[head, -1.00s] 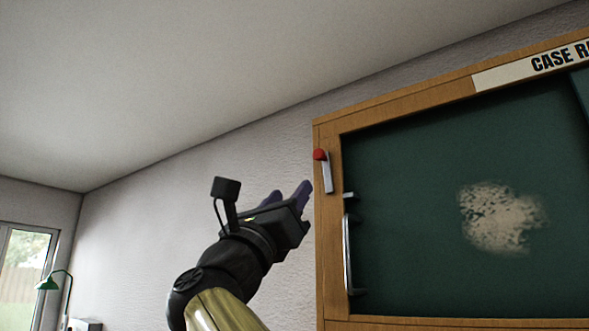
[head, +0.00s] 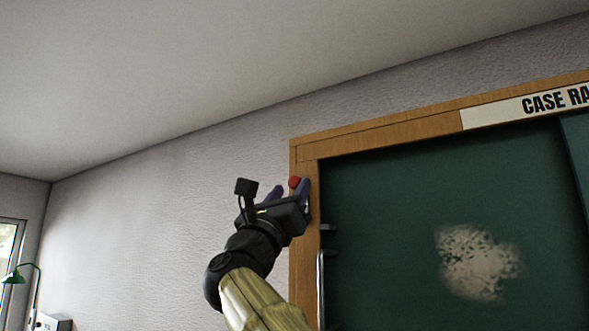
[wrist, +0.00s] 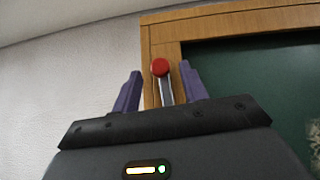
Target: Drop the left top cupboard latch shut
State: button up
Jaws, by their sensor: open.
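The cupboard latch is a metal lever with a red knob (head: 295,182) on the left post of the wooden cupboard frame (head: 380,135), near its top left corner. In the wrist view the red knob (wrist: 160,67) sits at the upper end, with the metal lever (wrist: 167,92) running down below it. My gripper (head: 287,192) is open, its purple fingers pointing up toward the latch. In the wrist view the knob and lever show between the two fingers (wrist: 158,90), apart from both. The lower part of the lever is hidden behind my gripper.
The green cupboard door (head: 400,200) has a pale worn patch and a metal handle (head: 321,285) at its left edge. A sign (head: 530,108) is on the top rail. Bare wall (head: 150,210) lies to the left. A green lamp (head: 14,276) stands far left.

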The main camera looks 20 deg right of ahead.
aim_at(294, 185)
jog(key=shift+p+x, duration=1.1)
jog(key=shift+x, duration=0.7)
grip_shut()
